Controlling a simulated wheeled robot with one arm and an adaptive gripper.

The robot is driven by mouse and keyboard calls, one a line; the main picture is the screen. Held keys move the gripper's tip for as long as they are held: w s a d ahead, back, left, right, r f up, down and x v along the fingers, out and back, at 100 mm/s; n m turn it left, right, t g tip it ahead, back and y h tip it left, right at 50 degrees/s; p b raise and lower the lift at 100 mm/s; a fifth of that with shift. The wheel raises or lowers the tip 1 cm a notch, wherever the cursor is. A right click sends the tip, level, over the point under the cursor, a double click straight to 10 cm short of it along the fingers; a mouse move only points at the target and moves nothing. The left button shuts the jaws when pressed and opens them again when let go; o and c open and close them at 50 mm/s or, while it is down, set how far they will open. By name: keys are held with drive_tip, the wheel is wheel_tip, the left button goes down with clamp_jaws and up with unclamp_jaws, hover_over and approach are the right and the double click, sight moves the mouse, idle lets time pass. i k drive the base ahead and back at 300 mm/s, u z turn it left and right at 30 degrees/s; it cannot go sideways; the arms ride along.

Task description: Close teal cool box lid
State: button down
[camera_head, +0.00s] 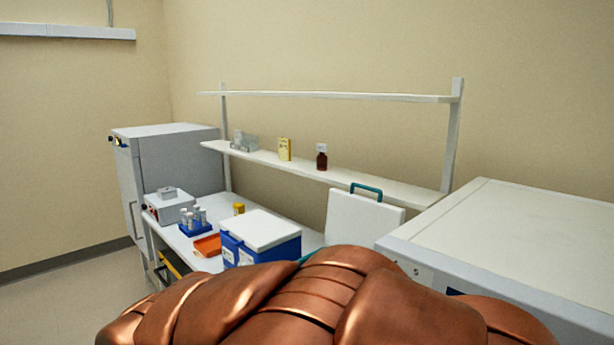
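The teal cool box's lid (363,219) stands open and upright, its white face turned toward me and a teal handle (366,188) at its top. Only a small teal edge of the cool box body (311,254) shows; the rest is hidden behind my copper-coloured arm in the foreground. My gripper is not in view, so I cannot see where it is relative to the lid.
A blue cool box (262,241) with a white lid shut stands just left. An orange tray (208,245), a blue tube rack (194,222) and a small device (169,206) are farther left. A large white cabinet (510,232) stands close on the right. A shelf (320,171) runs behind.

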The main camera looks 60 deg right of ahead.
sight(354, 220)
drive_tip(key=z, duration=0.5)
drive_tip(key=i, duration=1.3)
drive_tip(key=z, duration=1)
